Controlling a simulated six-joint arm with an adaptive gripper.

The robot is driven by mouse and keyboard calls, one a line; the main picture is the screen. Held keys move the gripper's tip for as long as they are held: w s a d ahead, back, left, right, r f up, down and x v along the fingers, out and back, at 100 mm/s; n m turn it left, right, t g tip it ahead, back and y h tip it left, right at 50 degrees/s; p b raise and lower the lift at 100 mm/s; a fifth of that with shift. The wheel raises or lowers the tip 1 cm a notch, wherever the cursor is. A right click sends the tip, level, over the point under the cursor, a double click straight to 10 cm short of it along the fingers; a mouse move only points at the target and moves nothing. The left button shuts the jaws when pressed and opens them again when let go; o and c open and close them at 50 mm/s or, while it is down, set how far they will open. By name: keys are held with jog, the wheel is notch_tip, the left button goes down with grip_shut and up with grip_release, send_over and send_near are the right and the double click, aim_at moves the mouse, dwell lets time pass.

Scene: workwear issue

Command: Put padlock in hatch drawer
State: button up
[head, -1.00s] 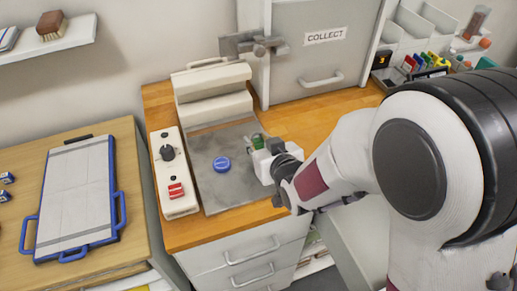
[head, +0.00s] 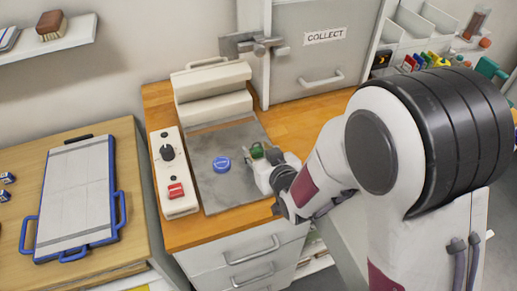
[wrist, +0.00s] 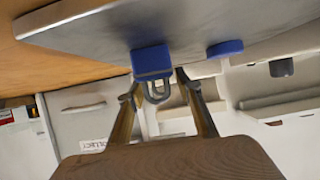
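The padlock (wrist: 152,62), a blue body with a grey shackle, shows in the wrist view at the grey mat's surface, its shackle toward my gripper. My gripper (wrist: 157,78) has one finger on each side of it. A narrow gap shows beside the right finger; whether the left one touches cannot be made out. In the head view my gripper (head: 260,160) is low over the right side of the mat, with green and dark parts at its tip. I cannot make out the padlock there. The hatch drawer is not clearly identifiable.
A blue disc (head: 222,164) lies on the grey mat (head: 215,190), left of my gripper. A white control box (head: 174,180) with a red switch borders the mat. The COLLECT cabinet (head: 310,60) stands behind; drawers (head: 240,262) are below the worktop. Clear wood (head: 300,120) lies behind my gripper.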

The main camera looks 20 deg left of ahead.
jog(key=shift+s+d+r, duration=0.1)
jog(key=shift+r, duration=0.1)
dwell(0.4)
jog(key=shift+s+d+r, duration=0.3)
jog(key=shift+s+d, duration=0.05)
jog(key=shift+v, duration=3.05)
